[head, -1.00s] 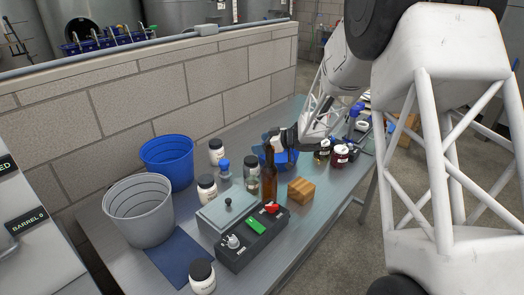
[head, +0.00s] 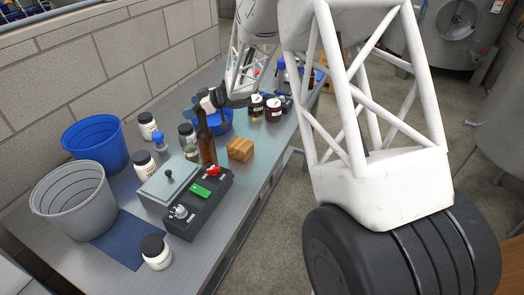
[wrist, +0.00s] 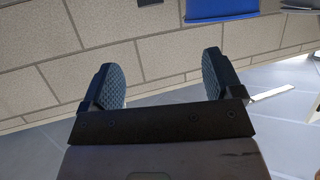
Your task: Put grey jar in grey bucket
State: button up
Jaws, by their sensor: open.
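The grey bucket (head: 75,207) stands open on the near left of the bench, beside a dark blue mat. A clear glass jar with a dark lid and grey-green contents (head: 190,148) stands left of the brown bottle; I cannot tell for sure that it is the grey jar. My gripper (wrist: 160,78) is open and empty in the wrist view, its fingers facing the block wall. In the head view it is above the bench by the bottle's neck, small and partly hidden.
A brown bottle (head: 207,148) stands upright near my gripper, with a blue bowl (head: 222,124) behind. A blue bucket (head: 96,150), white jars (head: 156,255), a control box (head: 195,205) and a wooden block (head: 240,149) crowd the bench. The wall runs behind.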

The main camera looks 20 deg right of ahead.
jog(key=s+d+r+m+t+h, duration=0.2)
jog(key=s+d+r+t+h, duration=0.1)
jog(key=r, duration=0.3)
jog(key=s+d+r+m+t+h, duration=0.2)
jog(key=d+r+m+h, duration=0.15)
jog(key=r, duration=0.25)
jog(key=s+d+r+m+h, duration=0.2)
jog(key=s+d+h, duration=0.1)
jog(key=s, duration=0.3)
jog(key=s+d+r+m+h, duration=0.1)
jog(key=s+d+r+h, duration=0.2)
jog(key=s, duration=0.3)
jog(key=s+f+m+g, duration=0.1)
jog(key=s+g, duration=0.2)
jog(key=s, duration=0.9)
jog(key=s+f+m+g, duration=0.1)
jog(key=s+g, duration=0.1)
jog(key=s, duration=0.9)
jog(key=s+a+f+m+g, duration=0.1)
jog(key=s+m+g, duration=0.1)
jog(key=s, duration=1)
jog(key=shift+s+g+y, duration=0.3)
jog(key=shift+g+y, duration=0.05)
jog(key=shift+g, duration=0.45)
jog(key=shift+o, duration=1.3)
jog(key=shift+f, duration=0.1)
